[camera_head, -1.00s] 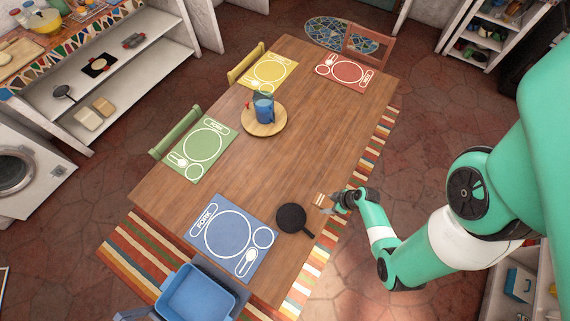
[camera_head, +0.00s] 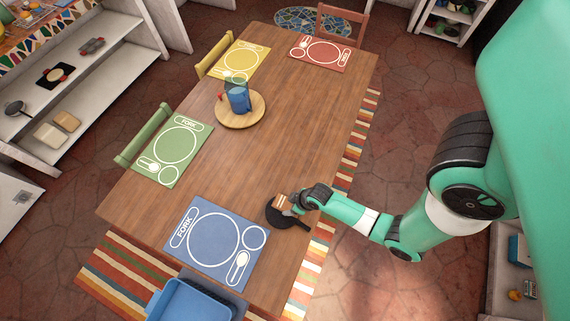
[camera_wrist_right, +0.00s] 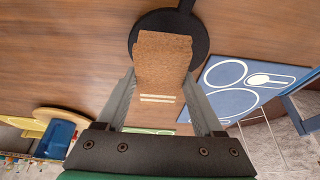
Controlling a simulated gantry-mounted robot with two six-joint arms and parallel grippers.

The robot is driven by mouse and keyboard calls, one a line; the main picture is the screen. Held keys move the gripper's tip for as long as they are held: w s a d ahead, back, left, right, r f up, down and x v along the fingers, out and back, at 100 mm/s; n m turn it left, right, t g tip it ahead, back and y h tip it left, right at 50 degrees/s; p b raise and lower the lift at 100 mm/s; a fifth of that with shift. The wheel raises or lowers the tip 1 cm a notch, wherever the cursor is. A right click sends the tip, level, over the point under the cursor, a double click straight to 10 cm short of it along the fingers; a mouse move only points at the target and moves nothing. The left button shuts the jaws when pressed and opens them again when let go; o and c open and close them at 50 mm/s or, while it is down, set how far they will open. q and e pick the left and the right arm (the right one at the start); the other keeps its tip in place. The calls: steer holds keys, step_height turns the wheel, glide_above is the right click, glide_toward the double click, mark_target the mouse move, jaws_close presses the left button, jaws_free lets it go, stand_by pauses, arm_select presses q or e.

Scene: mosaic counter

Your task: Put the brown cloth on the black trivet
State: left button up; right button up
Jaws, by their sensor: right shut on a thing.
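The brown cloth (camera_head: 281,200), with pale stripes, is held in my right gripper (camera_head: 293,208). The cloth (camera_wrist_right: 163,62) also shows in the right wrist view, pinched between the two fingers (camera_wrist_right: 158,90). The round black trivet (camera_head: 276,218), with a handle, lies on the wooden table beside the blue placemat. In both views the cloth overlaps part of the trivet (camera_wrist_right: 200,42) and hides some of it. I cannot tell whether the cloth touches it. My left gripper is not in view.
The blue placemat (camera_head: 212,237) lies left of the trivet. A round wooden board (camera_head: 255,112) with a blue cup (camera_head: 238,98) stands farther back. Green, yellow and red placemats lie along the table edges. The middle of the table (camera_head: 215,165) is clear.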

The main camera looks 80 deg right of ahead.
mark_target(287, 207)
steer(key=shift+w+a+f, duration=0.35)
steer(key=shift+w+f, duration=0.4)
steer(key=shift+f, duration=0.1)
steer(key=shift+w+a+f, duration=0.1)
steer(key=shift+w+f, duration=0.1)
steer(key=shift+f, duration=0.1)
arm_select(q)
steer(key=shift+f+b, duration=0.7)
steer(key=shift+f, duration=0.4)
arm_select(e)
steer(key=shift+f, duration=1.5)
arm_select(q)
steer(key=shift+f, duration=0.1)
arm_select(e)
steer(key=shift+f, duration=0.1)
steer(key=o, duration=1.3)
